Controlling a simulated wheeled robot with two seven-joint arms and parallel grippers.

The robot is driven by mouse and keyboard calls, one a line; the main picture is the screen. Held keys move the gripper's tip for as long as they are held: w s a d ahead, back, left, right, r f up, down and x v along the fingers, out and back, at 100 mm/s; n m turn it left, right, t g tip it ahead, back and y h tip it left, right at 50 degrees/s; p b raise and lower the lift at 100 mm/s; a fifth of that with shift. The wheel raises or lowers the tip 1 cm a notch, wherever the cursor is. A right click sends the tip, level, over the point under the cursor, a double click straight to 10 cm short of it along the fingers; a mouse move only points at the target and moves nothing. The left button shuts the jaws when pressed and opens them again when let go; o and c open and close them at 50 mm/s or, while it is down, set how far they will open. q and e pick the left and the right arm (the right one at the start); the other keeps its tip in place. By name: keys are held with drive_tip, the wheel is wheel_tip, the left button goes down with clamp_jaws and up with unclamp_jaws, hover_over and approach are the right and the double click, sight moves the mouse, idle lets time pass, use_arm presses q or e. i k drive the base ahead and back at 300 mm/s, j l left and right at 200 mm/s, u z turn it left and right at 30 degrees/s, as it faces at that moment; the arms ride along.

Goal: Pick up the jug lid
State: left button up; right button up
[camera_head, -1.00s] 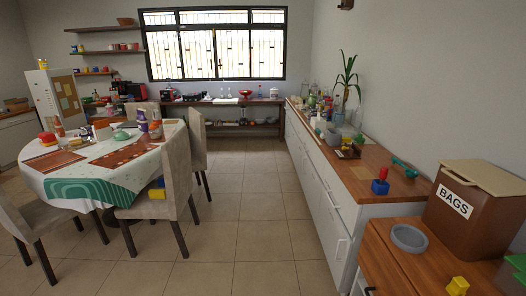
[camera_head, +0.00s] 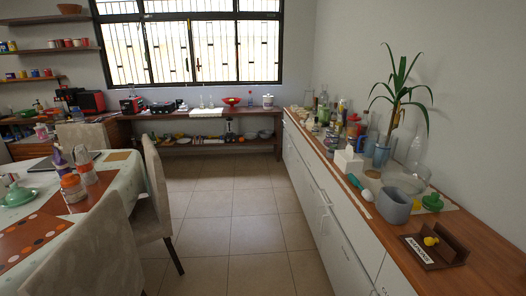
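I cannot make out for certain which thing is the jug lid. A small green lid-like piece with a knob (camera_head: 432,203) lies on the right counter, beside a grey-blue pot (camera_head: 394,206) and a clear glass vessel (camera_head: 413,178). A green, lid-shaped piece with a raised top (camera_head: 18,195) sits on the dining table at the left. Neither of my grippers shows in the head view.
The wooden right counter (camera_head: 478,274) runs toward the window, crowded with bottles, a plant (camera_head: 398,95) and a brown tray holder (camera_head: 434,250). The dining table (camera_head: 120,169) and a chair (camera_head: 152,205) stand left. The tiled floor (camera_head: 230,230) between is clear.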

sight(354, 117)
drive_tip(key=i+j+z, duration=0.1)
drive_tip(key=i+z, duration=0.25)
drive_tip(key=i, duration=0.2)
drive_tip(key=i+j+z, duration=0.3)
drive_tip(key=i, duration=0.2)
drive_tip(key=i+j+z, duration=0.35)
drive_tip(key=i, duration=0.15)
